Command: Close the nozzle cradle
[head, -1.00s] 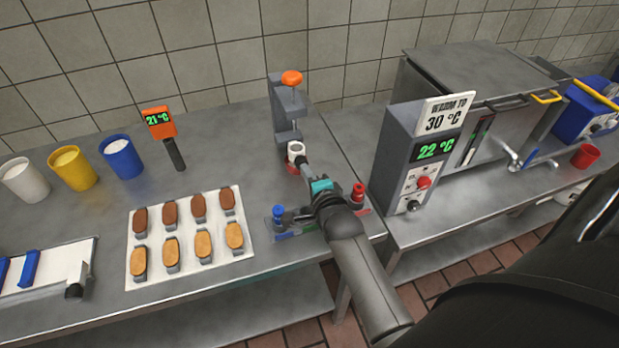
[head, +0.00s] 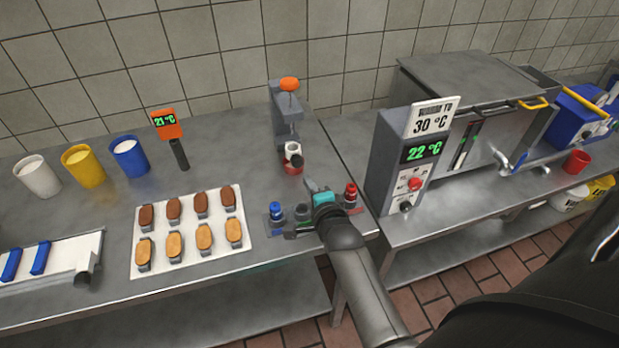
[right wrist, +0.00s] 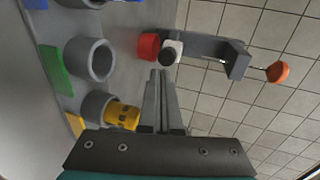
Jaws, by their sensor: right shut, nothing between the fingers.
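The nozzle cradle seems to be the grey upright stand (head: 287,122) with an orange knob (head: 289,84) on top. A white ring (head: 292,148) sits low on its front, with a dark part beside it and a red piece (head: 292,168) below. I cannot tell whether the cradle is open or closed. In the right wrist view the stand (right wrist: 212,50) lies sideways, with the white part (right wrist: 176,46) and red piece (right wrist: 148,46) just beyond my fingertips. My right gripper (head: 311,186) is shut and empty, in front of the cradle and apart from it. My left gripper is not in view.
Blue (head: 275,211) and red (head: 350,194) nozzles stand near the front edge, around my right gripper. A white tray (head: 190,252) of biscuits lies left. The control box (head: 400,160) stands right. Three cups and a thermometer (head: 167,124) are at the left back.

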